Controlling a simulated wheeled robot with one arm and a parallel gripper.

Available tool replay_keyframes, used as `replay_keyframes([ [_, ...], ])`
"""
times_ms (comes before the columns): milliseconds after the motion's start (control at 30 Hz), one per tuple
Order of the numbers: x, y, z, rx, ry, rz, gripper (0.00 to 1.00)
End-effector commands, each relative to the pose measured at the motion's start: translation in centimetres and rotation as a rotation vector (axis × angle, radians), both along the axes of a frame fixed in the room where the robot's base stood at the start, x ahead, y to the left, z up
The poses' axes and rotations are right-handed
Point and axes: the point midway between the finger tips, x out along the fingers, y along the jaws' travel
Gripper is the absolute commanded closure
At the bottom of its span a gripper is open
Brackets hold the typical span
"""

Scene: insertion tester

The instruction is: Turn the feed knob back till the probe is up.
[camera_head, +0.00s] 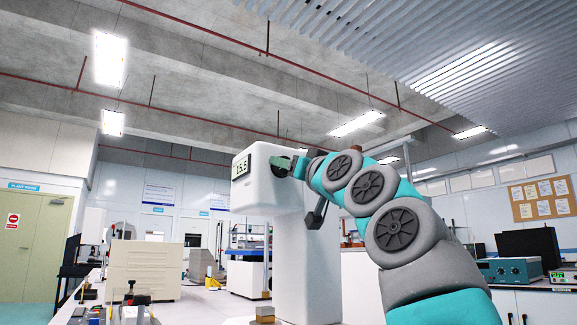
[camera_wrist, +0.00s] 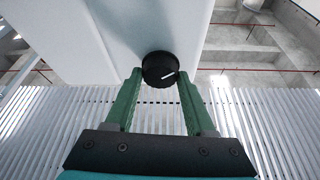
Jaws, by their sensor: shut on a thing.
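The white insertion tester (camera_head: 318,250) stands upright in the head view, with a small display (camera_head: 241,168) that appears to read 15.5. The feed knob (camera_wrist: 157,67) is round and black, on the tester's white side face in the wrist view. Its white mark points right and slightly up. My gripper (camera_wrist: 161,76) has its green fingers shut on the knob, one on each side. I cannot make out the probe.
A small tan block (camera_head: 265,311) is low in front of the tester's column. A bench with small tools (camera_head: 130,305) runs at the left, with a beige cabinet (camera_head: 143,270) behind. Instruments (camera_head: 508,270) stand on a counter at the right.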

Motion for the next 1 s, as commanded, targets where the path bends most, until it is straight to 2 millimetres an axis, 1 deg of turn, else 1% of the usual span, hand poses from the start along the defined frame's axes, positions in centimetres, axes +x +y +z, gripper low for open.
replay_keyframes([
  [467, 0.00, 0.01, -0.01, 0.000, 0.000, 0.000, 1.00],
  [500, 0.00, 0.01, -0.01, 0.000, 0.000, 0.000, 0.41],
  [700, 0.01, 0.01, -0.01, 0.000, 0.000, 0.000, 0.18],
  [733, 0.01, 0.01, -0.01, 0.000, 0.000, 0.000, 0.16],
  [1000, -0.06, -0.05, -0.08, 0.000, 0.000, 0.000, 0.16],
])
